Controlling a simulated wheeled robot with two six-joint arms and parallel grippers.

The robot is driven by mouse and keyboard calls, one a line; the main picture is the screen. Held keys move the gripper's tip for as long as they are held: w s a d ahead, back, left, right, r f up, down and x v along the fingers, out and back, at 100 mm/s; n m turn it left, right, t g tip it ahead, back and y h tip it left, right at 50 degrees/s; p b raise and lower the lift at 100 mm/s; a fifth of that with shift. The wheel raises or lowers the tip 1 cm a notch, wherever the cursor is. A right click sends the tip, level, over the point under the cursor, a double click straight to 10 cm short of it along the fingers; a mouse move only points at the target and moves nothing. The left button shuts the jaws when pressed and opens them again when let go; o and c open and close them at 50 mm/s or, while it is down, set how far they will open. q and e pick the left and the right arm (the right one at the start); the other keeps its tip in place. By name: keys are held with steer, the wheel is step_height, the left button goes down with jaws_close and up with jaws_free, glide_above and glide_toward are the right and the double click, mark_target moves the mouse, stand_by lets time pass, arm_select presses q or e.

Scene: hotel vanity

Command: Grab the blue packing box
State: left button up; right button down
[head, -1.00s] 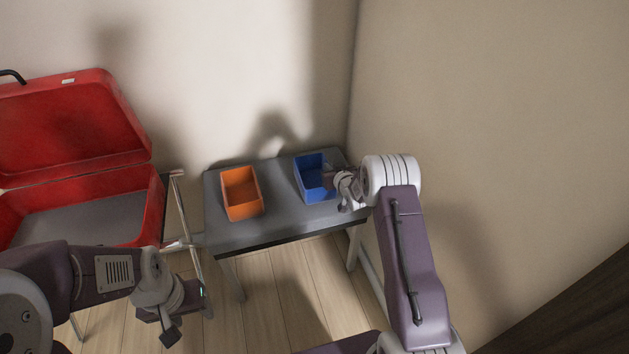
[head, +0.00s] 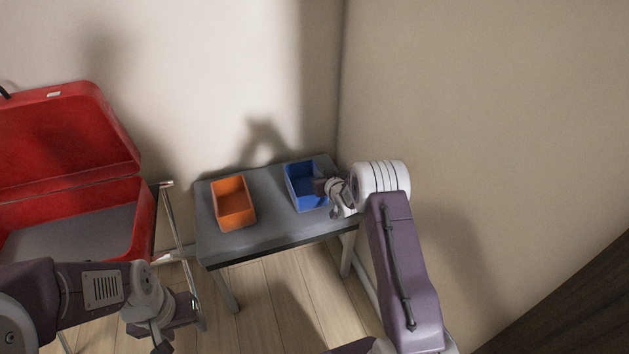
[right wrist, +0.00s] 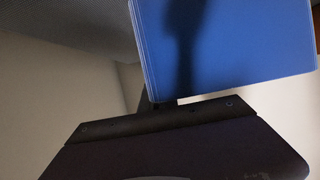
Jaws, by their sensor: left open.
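The blue packing box (head: 301,184) is an open-topped bin on the right end of the grey table. My right gripper (head: 327,199) is at its right side in the head view, with a dark part overlapping the box's right wall. In the right wrist view, a blue box wall (right wrist: 235,45) fills the upper part, with a dark finger (right wrist: 155,103) just below its lower edge. Whether the jaws are closed on the wall is hidden. My left gripper (head: 180,333) is open and empty at the lower left, away from the box.
An orange bin (head: 233,204) stands left of the blue box on the grey table (head: 268,213). An open red suitcase (head: 68,165) rests on a metal-framed stand at the left. Walls lie close behind and to the right of the table. Wooden floor shows in front.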

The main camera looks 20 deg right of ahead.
step_height(320, 180, up, 4)
steer(key=shift+r+p, duration=0.15)
steer(key=shift+p, duration=1.05)
steer(key=d+r+p+v, duration=0.1)
steer(key=p+v, duration=0.3)
steer(key=v, duration=0.9)
steer(key=shift+w+r, duration=0.2)
steer(key=shift+r, duration=0.05)
